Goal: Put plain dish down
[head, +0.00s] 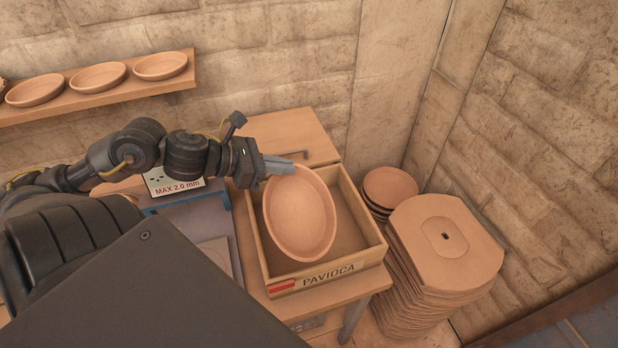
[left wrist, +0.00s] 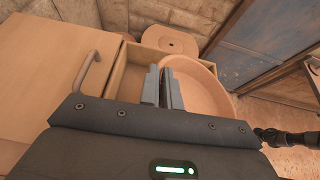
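A plain terracotta dish (head: 300,215) is tilted over the wooden box labelled PAVIOCA (head: 330,283), its inside facing the head camera. My left gripper (head: 282,166) is shut on the dish's upper rim. In the left wrist view the two grey fingers (left wrist: 163,88) are close together with the dish (left wrist: 200,88) at their tips. The box (left wrist: 128,75) also shows behind the fingers there. I cannot tell whether the dish's lower edge touches the box. My right gripper is not in view.
A tall stack of flat clay plates (head: 445,240) stands right of the box, with a small stack of round dishes (head: 388,186) behind it. A wall shelf (head: 120,92) holds several dishes. A machine with a "MAX 2.0 mm" sign (head: 178,186) stands left of the box.

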